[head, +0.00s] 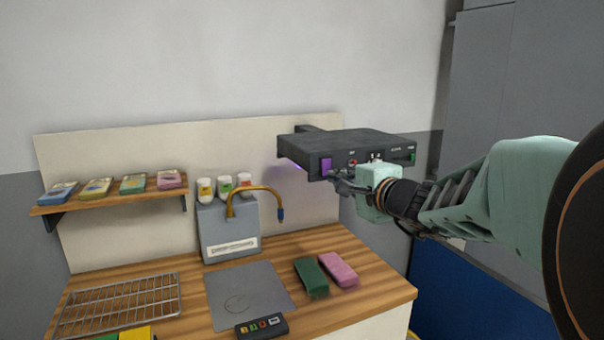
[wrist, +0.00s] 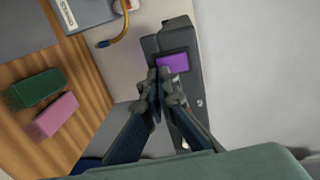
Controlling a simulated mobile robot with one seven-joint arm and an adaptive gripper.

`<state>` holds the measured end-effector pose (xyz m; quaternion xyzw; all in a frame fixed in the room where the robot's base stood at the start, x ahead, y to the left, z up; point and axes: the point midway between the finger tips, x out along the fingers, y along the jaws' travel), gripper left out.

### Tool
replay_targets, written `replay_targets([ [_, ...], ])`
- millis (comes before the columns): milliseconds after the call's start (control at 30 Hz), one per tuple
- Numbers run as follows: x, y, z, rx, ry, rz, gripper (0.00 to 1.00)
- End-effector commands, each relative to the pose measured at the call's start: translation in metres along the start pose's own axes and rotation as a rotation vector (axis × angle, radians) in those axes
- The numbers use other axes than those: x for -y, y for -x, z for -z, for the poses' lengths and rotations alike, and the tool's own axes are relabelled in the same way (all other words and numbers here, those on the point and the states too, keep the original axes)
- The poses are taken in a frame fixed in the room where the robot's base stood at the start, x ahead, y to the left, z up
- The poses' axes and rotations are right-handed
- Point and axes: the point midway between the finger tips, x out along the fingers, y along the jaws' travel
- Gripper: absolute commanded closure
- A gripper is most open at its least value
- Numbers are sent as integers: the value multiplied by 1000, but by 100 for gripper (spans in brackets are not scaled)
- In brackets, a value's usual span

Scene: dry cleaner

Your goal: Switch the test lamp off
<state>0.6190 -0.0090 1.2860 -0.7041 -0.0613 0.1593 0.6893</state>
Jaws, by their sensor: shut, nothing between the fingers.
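The test lamp appears to be the black box (head: 360,145) fixed to the back panel at upper right.
The wooden counter (head: 355,252) holds a wire rack (head: 122,302), a grey mat (head: 245,280), green (head: 311,277) and pink (head: 340,270) blocks and a small dark control box (head: 262,326). A grey unit (head: 228,225) with a bent brass tube and bottles stands behind. A shelf (head: 120,200) holds packets.

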Motion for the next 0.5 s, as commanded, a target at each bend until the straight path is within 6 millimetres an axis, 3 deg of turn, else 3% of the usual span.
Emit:
replay_targets([
  [500,-4,-1,-1,0,1,8,100],
])
